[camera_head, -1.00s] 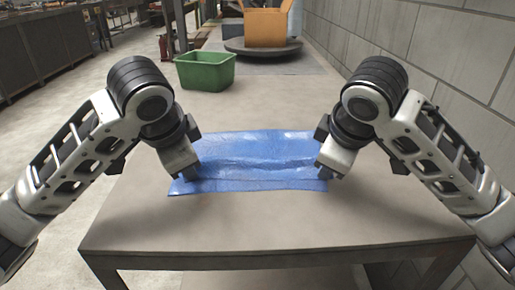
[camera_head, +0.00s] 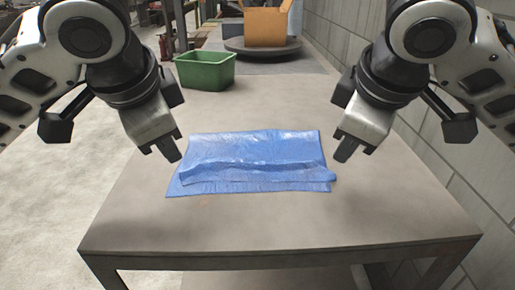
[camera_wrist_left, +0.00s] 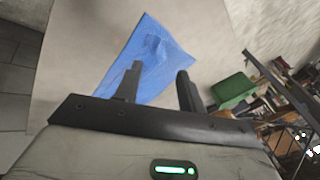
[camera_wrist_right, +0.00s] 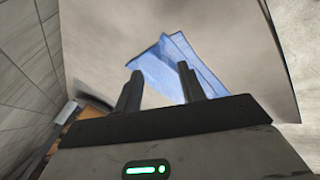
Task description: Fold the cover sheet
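The blue cover sheet (camera_head: 255,150) lies on the table, with a raised, wrinkled fold running across its middle and a flap lying toward the front edge. It also shows in the left wrist view (camera_wrist_left: 150,62) and the right wrist view (camera_wrist_right: 165,62). My left gripper (camera_head: 172,152) is above the sheet's left edge, apart from it. Its two fingers are spread and empty in the left wrist view (camera_wrist_left: 158,78). My right gripper (camera_head: 345,150) is just off the sheet's right edge, raised above the table. Its fingers are spread and empty in the right wrist view (camera_wrist_right: 160,80).
The table (camera_head: 280,225) is clear in front of the sheet. A green bin (camera_head: 205,70) stands on the table behind the sheet at the left. An orange box (camera_head: 266,25) sits on a round dark stand (camera_head: 262,47) at the back. A block wall (camera_head: 440,150) runs along the right.

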